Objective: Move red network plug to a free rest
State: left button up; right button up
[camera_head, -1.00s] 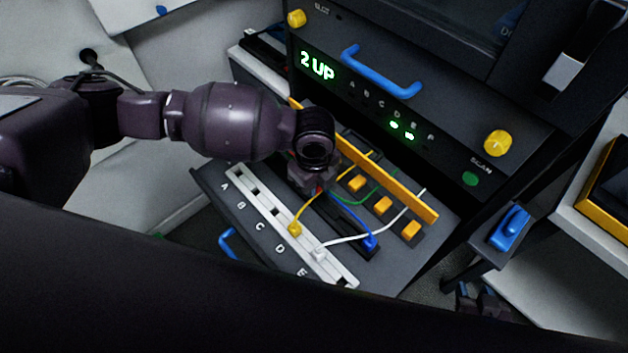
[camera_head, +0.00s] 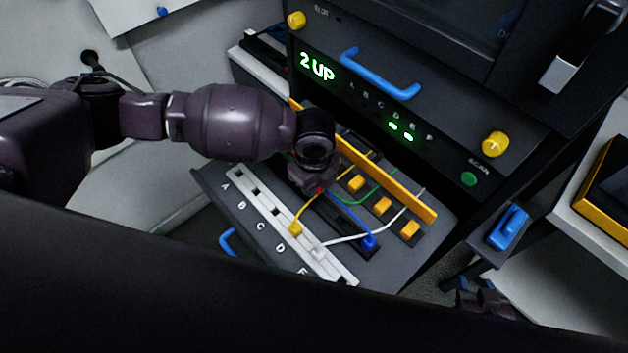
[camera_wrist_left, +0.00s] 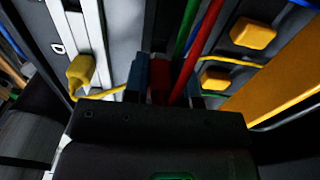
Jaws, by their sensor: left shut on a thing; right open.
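The red network plug (camera_wrist_left: 158,80) is between the fingers of my left gripper (camera_wrist_left: 163,82) in the left wrist view, with its red cable running up and right. In the head view only a speck of red (camera_head: 319,190) shows under my left gripper (camera_head: 316,188), which hangs over the dark strip beside the white socket strip (camera_head: 264,210). Whether the plug touches the strip is hidden. The dark strip (camera_head: 345,224) holds a blue plug (camera_head: 370,242) at its near end. My right gripper (camera_head: 486,300) is open and empty, low at the right, partly in shadow.
A yellow plug (camera_head: 295,229) and a white plug (camera_head: 318,251) sit in the white strip. Yellow, green, blue and white cables cross the panel. Orange blocks (camera_head: 382,205) and an orange bar (camera_head: 385,180) stand behind. The display panel (camera_head: 317,66) reads "2 UP".

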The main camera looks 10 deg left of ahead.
jog(key=shift+s+f, duration=0.2)
jog(key=shift+s, duration=0.1)
pick_arm(q)
jog(key=shift+f, duration=0.1)
pick_arm(e)
jog(key=shift+w+r, duration=0.15)
jog(key=shift+w, duration=0.15)
pick_arm(q)
jog(key=shift+f, duration=0.25)
pick_arm(e)
jog(key=shift+w+r, duration=0.1)
jog(key=shift+w, duration=0.1)
pick_arm(q)
jog(key=shift+f, duration=0.1)
pick_arm(e)
jog(key=shift+s, duration=0.15)
jog(key=shift+s+f, duration=0.25)
jog(key=shift+s, duration=0.1)
pick_arm(q)
jog(key=shift+f, duration=0.2)
pick_arm(e)
jog(key=shift+w+r, duration=0.1)
jog(key=shift+w, duration=0.1)
pick_arm(q)
jog(key=shift+f, duration=0.25)
pick_arm(e)
jog(key=shift+w+r, duration=0.15)
jog(key=shift+w, duration=0.15)
